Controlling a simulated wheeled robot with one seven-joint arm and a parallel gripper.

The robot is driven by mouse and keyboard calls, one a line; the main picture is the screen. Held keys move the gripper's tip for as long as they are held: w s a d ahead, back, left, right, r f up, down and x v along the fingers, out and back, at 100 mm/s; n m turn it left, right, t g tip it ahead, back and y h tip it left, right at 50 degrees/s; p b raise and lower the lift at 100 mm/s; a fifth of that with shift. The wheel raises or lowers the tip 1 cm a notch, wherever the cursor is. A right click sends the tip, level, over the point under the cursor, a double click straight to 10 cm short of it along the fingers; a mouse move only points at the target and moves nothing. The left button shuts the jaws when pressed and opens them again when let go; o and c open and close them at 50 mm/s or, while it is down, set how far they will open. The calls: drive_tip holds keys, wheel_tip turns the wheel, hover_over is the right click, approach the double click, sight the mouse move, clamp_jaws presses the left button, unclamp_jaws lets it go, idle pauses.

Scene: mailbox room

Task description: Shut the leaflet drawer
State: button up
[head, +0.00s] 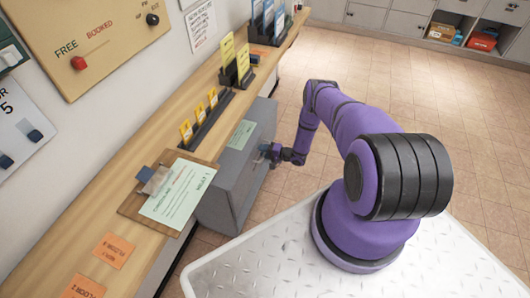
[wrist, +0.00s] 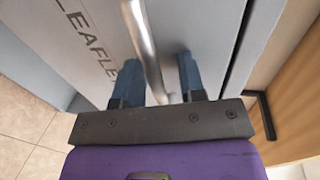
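The grey leaflet drawer unit (head: 225,190) sits at the counter's floor-side edge in the head view, with a pale green sheet (head: 241,134) on its upper part. In the wrist view a light grey panel lettered "LEAFLE…" (wrist: 85,45) fills much of the picture, with a dark gap along its right side. A curved metal handle (wrist: 149,45) stands out from that panel. My gripper (head: 270,153) is at the unit's floor-facing side. Its two blue fingers (wrist: 159,82) are apart, one on each side of the handle, with space visible on the right. How far the drawer stands out is hard to tell.
The wooden counter (head: 130,195) runs along the wall and holds a clipboard (head: 135,204), orange cards and leaflet stands. Grey lockers (head: 405,22) stand at the back. The tiled floor (head: 400,90) is clear beyond my arm.

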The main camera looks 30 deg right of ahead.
drive_tip(key=v, duration=1)
drive_tip(key=shift+s+d, duration=0.25)
drive_tip(key=shift+s, duration=0.1)
drive_tip(key=shift+d, duration=0.1)
